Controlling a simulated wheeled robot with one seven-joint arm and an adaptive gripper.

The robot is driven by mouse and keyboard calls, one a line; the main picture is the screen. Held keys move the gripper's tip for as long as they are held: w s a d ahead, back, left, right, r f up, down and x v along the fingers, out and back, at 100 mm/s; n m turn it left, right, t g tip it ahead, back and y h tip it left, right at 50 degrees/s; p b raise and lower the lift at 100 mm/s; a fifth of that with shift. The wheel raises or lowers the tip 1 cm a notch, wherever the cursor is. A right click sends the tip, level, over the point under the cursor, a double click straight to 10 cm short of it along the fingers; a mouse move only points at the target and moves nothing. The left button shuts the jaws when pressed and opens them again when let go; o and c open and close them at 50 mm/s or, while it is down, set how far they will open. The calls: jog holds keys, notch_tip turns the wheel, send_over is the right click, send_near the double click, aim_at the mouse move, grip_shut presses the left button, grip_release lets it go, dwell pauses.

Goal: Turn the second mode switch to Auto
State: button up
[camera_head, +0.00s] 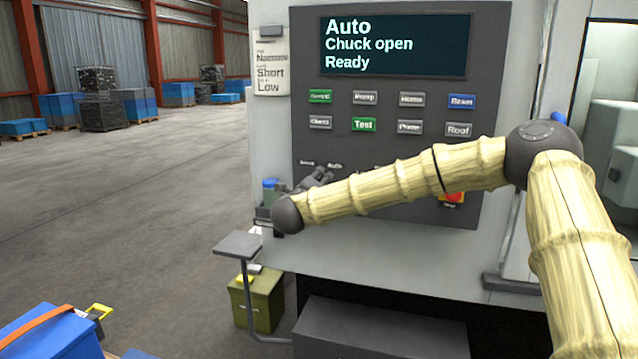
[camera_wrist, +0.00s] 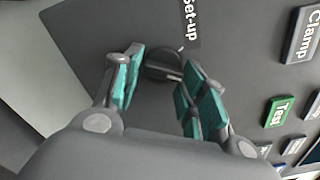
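My gripper (camera_head: 319,177) is at the lower left of the dark control panel (camera_head: 480,120), by two small labels, the right one apparently reading Auto. In the wrist view its two teal-padded fingers (camera_wrist: 163,80) are apart, on either side of a dark round knob (camera_wrist: 160,62). A gap shows between the knob and at least one pad; contact is unclear. The knob is beside a label reading Set-up (camera_wrist: 190,20). Its pointing direction is hard to tell. The display (camera_head: 396,45) reads Auto, Chuck open, Ready. My arm hides much of the lower panel, including any other switch there.
Two rows of push buttons (camera_head: 364,97) lie above my gripper, including a green Test button (camera_head: 364,125). A red button on yellow (camera_head: 452,198) shows below my forearm. A small grey shelf (camera_head: 238,244) and an olive box (camera_head: 258,300) stand at lower left. Open floor lies left.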

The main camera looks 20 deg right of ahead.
jog(key=shift+o, duration=1)
jog(key=shift+r, duration=0.1)
jog(key=v, duration=1.2)
